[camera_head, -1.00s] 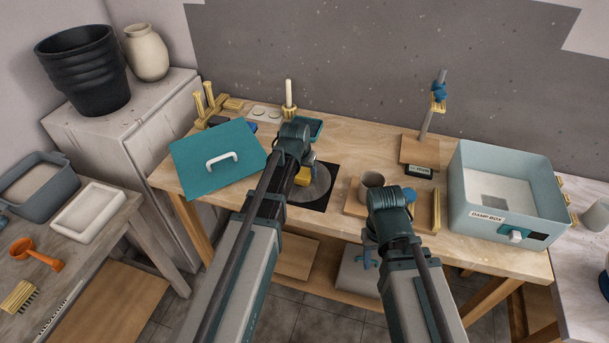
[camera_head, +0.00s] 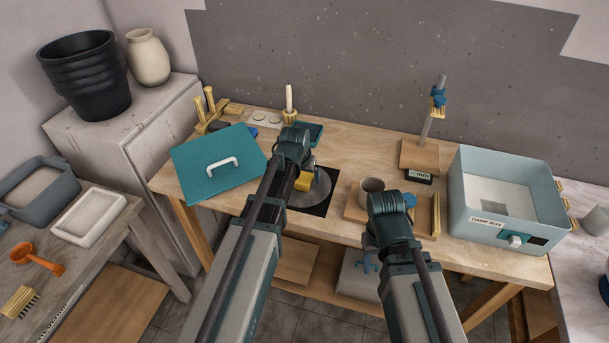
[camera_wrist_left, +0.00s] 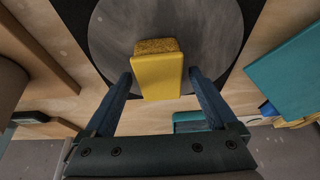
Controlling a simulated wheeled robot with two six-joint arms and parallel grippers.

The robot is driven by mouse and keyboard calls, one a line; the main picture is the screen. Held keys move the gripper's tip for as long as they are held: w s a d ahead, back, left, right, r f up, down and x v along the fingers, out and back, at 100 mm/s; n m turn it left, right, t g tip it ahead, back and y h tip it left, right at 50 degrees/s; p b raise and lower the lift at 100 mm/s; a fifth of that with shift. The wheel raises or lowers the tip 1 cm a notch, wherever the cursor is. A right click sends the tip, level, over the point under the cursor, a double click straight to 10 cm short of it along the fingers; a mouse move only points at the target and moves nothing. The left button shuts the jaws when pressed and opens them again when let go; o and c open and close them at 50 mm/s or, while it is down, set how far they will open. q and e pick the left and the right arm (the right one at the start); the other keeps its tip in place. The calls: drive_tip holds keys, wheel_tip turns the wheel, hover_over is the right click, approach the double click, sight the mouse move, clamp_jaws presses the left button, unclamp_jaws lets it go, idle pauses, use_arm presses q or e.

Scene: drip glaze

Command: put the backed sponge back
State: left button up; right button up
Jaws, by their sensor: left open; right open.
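The yellow-backed sponge (camera_head: 302,184) shows beside my left arm, over the grey round disc (camera_head: 318,190). In the left wrist view the sponge (camera_wrist_left: 158,76) has a smooth yellow back and a rough ochre edge. My left gripper (camera_wrist_left: 160,80) is open, with one finger on each side of the sponge and a gap at both sides. Whether the sponge rests flat on the disc is hard to tell. My right gripper (camera_head: 368,262) is open and empty near the table's front edge, its fingers partly hidden by my arm.
A small teal tray (camera_head: 314,130) lies behind the disc. A teal lid (camera_head: 205,175) lies to the left. A cup (camera_head: 371,188) stands on a wooden board right of the disc. The damp box (camera_head: 500,222) is further right, and a stand (camera_head: 420,158) stands behind.

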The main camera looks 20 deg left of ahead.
use_arm(q)
drive_tip(key=p+v, duration=1.1)
drive_tip(key=v, duration=0.1)
drive_tip(key=s+d+f+m+g, duration=0.1)
drive_tip(key=s+d+g, duration=0.1)
drive_tip(key=s+d, duration=0.4)
drive_tip(key=s+d+m+g+y, duration=0.1)
drive_tip(key=s+d+m+g, duration=0.1)
drive_tip(key=s+d, duration=0.5)
drive_tip(key=s+g, duration=0.1)
drive_tip(key=s, duration=0.5)
drive_tip(key=shift+s+d+f+b, duration=0.15)
drive_tip(key=shift+s+f+b, duration=0.05)
drive_tip(key=shift+f+b, duration=0.15)
